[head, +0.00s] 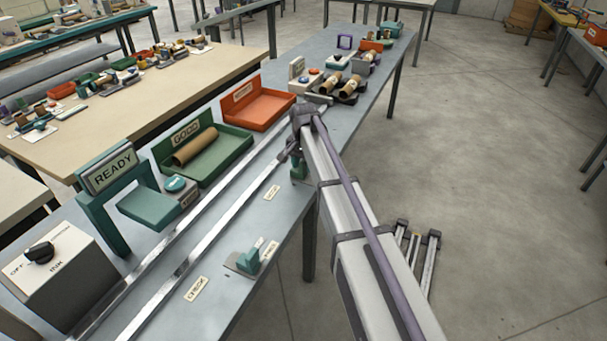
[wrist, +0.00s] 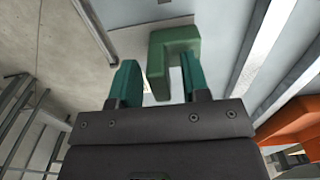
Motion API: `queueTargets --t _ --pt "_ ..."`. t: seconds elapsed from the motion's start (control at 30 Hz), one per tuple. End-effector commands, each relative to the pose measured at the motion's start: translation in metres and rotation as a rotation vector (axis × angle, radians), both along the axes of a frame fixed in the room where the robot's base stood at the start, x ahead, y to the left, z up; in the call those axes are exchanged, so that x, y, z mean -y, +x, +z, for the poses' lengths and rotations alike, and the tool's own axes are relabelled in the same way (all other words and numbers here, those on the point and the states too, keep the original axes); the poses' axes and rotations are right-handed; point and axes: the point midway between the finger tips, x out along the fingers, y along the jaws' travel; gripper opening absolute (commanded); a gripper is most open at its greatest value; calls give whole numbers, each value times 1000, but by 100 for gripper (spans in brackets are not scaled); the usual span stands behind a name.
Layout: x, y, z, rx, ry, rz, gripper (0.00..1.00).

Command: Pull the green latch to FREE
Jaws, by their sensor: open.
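A green U-shaped latch (wrist: 172,45) stands just beyond my fingertips in the wrist view. My gripper (wrist: 160,78) is open, with teal fingers to either side. The left finger is left of the latch, with a small gap between them. The right finger overlaps the latch's right leg; I cannot tell whether they touch. In the head view my gripper (head: 296,160) is at the bench's right edge, below the orange tray, partly hidden by my arm. A green part shows there, but I cannot separate latch from fingers. The latch's FREE marking is not readable.
A teal fixture on a grey plate (head: 246,262) stands nearer on the bench. Metal rails (head: 200,240) run along it. Open floor lies right of the bench.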

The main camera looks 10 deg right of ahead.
Motion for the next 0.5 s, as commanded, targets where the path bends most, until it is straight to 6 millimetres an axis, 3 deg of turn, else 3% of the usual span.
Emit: queueTargets --t 0.2,0.5 --pt "0 0 1 0 0 0 42" --pt "0 0 1 0 0 0 13"
